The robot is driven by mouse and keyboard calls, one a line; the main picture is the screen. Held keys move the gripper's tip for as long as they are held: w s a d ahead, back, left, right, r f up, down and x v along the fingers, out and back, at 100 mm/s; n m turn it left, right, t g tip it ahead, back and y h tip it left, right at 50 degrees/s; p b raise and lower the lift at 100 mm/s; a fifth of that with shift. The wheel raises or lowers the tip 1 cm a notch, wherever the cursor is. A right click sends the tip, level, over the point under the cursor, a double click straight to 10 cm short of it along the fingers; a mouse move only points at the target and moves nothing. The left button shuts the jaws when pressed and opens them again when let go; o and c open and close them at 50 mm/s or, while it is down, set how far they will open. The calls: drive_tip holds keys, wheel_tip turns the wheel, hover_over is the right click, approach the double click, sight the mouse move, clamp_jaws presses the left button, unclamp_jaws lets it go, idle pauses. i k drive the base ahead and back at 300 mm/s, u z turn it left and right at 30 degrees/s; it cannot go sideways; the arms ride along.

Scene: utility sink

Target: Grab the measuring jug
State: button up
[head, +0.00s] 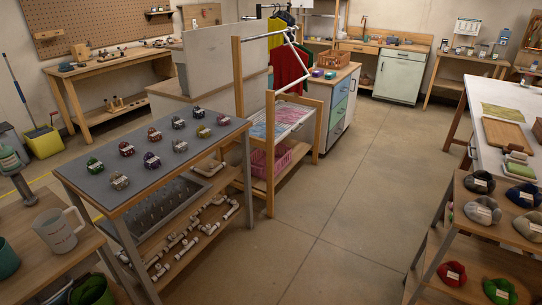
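The measuring jug (59,235) appears to be the pale grey-white vessel with small red markings at the lower left of the head view. It stands upright on a wooden table (22,263), with its handle to the right. Its inside is not clearly visible. My gripper is not in view, so its distance from the jug and whether it is open or shut do not show.
A dark green vessel (6,259) stands left of the jug, cut by the picture edge. A grey-topped table (139,182) with several small yarn-like bundles stands just to the right. A wooden shelf unit (463,218) is at right. Open floor (330,215) lies between.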

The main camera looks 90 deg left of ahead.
sight(53, 226)
drive_tip(key=u, duration=4.35)
drive_tip(key=i, duration=1.5)
